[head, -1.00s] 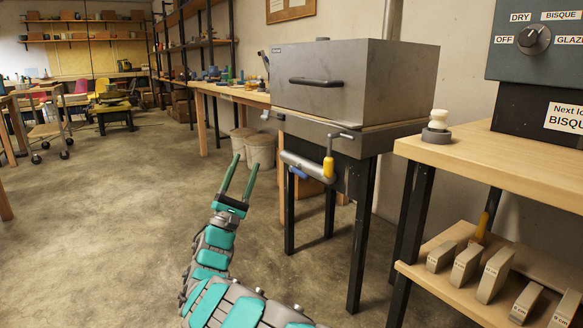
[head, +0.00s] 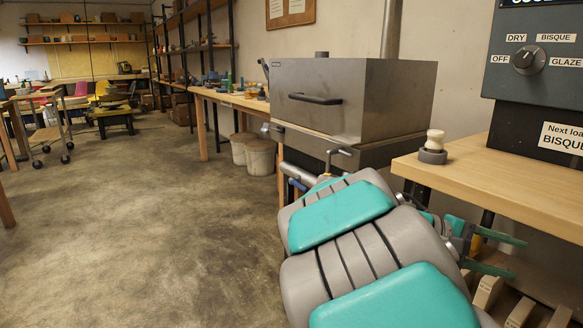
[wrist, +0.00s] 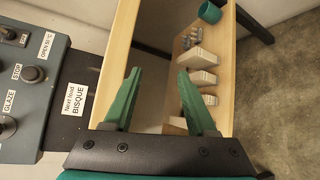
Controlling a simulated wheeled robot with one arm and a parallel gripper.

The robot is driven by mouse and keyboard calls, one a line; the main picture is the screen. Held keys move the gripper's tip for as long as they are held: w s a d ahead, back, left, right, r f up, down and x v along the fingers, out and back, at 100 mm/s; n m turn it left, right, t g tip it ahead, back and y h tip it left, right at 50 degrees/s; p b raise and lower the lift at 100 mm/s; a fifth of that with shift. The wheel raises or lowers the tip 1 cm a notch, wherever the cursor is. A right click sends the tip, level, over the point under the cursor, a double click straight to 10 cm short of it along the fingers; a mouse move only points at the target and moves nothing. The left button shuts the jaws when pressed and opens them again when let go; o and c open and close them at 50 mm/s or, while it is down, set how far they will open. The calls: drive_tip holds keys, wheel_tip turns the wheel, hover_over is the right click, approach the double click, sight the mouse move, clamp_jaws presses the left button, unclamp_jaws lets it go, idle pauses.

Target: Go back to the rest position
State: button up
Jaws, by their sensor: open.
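My gripper (head: 497,250) shows at the lower right of the head view, beyond my folded grey and teal arm, in front of the wooden bench. In the wrist view my gripper (wrist: 157,100) has its two green fingers apart with nothing between them. The fingers point toward the bench and its lower shelf. My arm covers much of the lower middle of the head view and hides part of the kiln stand and bench legs.
The wooden bench (head: 500,185) holds a pale knob in a grey ring (head: 433,148). A control box (head: 540,70) stands above it. Wedge-shaped blocks (wrist: 200,57) and a teal cup (wrist: 210,12) sit on the lower shelf. A metal kiln (head: 350,95) stands behind.

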drive_tip(key=s+a+f+m+y+p, duration=0.1)
drive_tip(key=s+a+f+y, duration=0.3)
drive_tip(key=s, duration=0.3)
drive_tip(key=s+a+f+y+p, duration=0.1)
drive_tip(key=s+a+f+y, duration=0.1)
drive_tip(key=s+f+y, duration=0.35)
drive_tip(key=s+a+f+y+p, duration=0.1)
drive_tip(key=s+a+f+y, duration=0.1)
drive_tip(key=s+a, duration=0.3)
drive_tip(key=s+a+f+y, duration=0.3)
drive_tip(key=s+a, duration=0.1)
drive_tip(key=a, duration=0.7)
drive_tip(key=shift+s+f+m+t+p, duration=0.15)
drive_tip(key=shift+s+m+t+p, duration=0.2)
drive_tip(key=shift+s+m+t, duration=0.05)
